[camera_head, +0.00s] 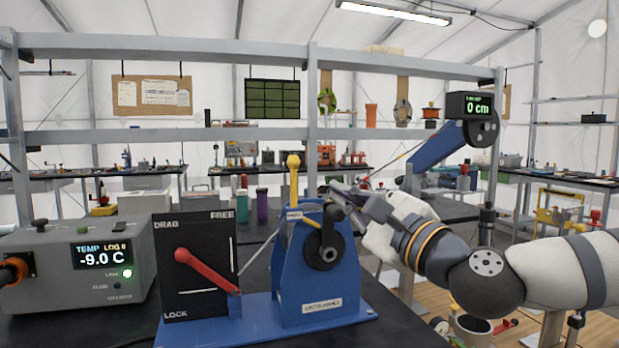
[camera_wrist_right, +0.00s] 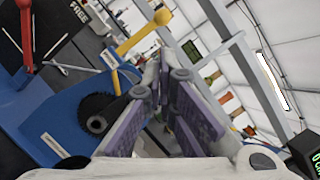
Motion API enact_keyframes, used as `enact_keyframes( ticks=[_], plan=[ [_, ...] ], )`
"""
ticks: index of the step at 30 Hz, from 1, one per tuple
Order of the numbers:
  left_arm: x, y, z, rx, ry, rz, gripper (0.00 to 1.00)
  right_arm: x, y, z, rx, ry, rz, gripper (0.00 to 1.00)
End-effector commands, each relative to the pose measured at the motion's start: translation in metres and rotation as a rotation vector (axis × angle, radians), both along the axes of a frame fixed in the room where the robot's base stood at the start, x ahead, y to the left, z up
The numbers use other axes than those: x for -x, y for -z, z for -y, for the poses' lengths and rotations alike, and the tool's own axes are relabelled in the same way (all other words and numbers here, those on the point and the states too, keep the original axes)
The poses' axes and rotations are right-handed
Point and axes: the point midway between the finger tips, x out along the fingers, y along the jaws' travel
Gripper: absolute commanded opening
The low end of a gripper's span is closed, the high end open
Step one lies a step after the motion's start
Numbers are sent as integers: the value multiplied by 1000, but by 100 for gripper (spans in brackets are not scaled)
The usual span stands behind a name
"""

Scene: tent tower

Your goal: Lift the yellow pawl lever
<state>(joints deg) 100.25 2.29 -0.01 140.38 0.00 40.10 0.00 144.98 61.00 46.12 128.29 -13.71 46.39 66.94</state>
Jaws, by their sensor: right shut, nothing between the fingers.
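The yellow pawl lever (camera_head: 293,182) stands nearly upright on the blue winch stand (camera_head: 320,285), its round yellow knob at the top. In the right wrist view the lever (camera_wrist_right: 138,36) slants up to its knob, left of the fingertips. My right gripper (camera_head: 340,190) is just right of the lever, near the top of the stand. It also shows in the right wrist view (camera_wrist_right: 157,75), its purple-padded fingers shut with nothing between them. The fingers look apart from the lever. My left gripper is not in view.
A red lever (camera_head: 205,270) sits on a black DRAG/FREE/LOCK panel (camera_head: 190,235) left of the stand. A grey temperature box (camera_head: 80,270) reads -9.0 C. A black display (camera_head: 476,105) at right reads 0 cm. A dark toothed wheel (camera_wrist_right: 100,115) is close below the fingers.

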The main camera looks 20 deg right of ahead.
Motion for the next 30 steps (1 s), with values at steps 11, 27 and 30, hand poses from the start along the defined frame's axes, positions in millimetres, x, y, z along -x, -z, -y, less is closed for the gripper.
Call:
enact_keyframes(
  ticks=[11, 27, 30],
  plan=[
    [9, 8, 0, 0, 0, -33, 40, -52, -5, -17, 6, -1, -7, 0],
    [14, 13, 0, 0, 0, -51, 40, -94, -19, -30, 3, -1, -3, 0],
    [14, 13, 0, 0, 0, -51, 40, -94, -19, -30, 3, -1, -3, 0]
  ],
)
